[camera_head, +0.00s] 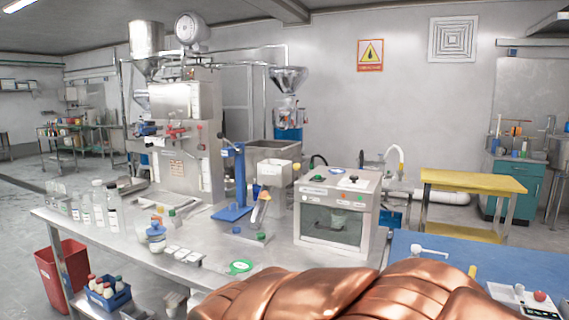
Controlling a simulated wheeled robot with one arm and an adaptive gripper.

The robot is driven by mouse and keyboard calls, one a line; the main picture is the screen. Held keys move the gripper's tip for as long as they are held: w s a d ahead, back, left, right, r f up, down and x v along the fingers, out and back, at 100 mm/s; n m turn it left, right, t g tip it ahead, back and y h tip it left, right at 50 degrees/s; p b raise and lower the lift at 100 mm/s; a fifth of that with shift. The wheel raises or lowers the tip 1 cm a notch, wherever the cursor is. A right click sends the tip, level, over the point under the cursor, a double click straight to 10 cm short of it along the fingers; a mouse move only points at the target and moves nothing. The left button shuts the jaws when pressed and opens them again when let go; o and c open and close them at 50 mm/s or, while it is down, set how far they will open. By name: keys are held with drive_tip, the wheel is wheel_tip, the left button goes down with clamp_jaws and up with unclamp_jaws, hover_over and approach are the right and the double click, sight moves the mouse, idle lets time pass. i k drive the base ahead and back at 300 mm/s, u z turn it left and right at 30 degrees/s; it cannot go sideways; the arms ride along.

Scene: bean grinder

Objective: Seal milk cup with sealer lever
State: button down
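A blue upright press stand (240,178) with a flat blue base (231,213) stands on the metal table, left of centre. A dark bar near its top may be the sealer lever, but it is too small to be sure. I cannot pick out the milk cup with certainty. A pale jar with an orange top and blue band (156,233) stands at the table's front left, apart from the press. My gripper is not in view. Large copper-coloured parts, apparently mine, cover the bottom centre and right and hide the near table edge.
The metal table (215,280) carries white bottles (99,205), a box-shaped oven (337,212) and a green round item (240,267). A red bin (60,270) stands on the floor at left. A blue-topped table (420,243) and yellow table (472,180) are at right.

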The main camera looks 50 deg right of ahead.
sight(296, 166)
drive_tip(key=u, duration=0.45)
drive_tip(key=i, duration=1.9)
drive_tip(key=z, duration=1.2)
drive_tip(key=i, duration=0.95)
drive_tip(key=z, duration=1.05)
